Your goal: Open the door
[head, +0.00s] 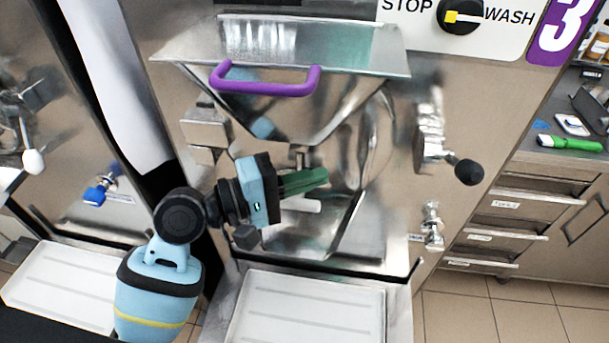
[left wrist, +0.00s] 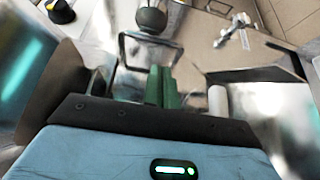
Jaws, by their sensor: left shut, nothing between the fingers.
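The batch freezer's steel front door assembly (head: 345,235) is in the middle of the head view, below a hopper with a purple handle (head: 265,87). It looks closed, though my gripper hides part of it. A latch lever with a black ball knob (head: 468,172) is on its right side. A dark ball knob also shows at the top of the left wrist view (left wrist: 150,20). My left gripper (head: 325,176), with green fingers, is in front of the door, left of the latch knob and apart from it. Its fingers (left wrist: 162,88) are shut and empty.
A dial (head: 460,16) marked STOP and WASH is above. A white tray (head: 310,308) lies below the door. Another freezer with a white knob (head: 33,161) is at left. Drawers (head: 525,205) and a counter stand at right. Floor shows at lower right.

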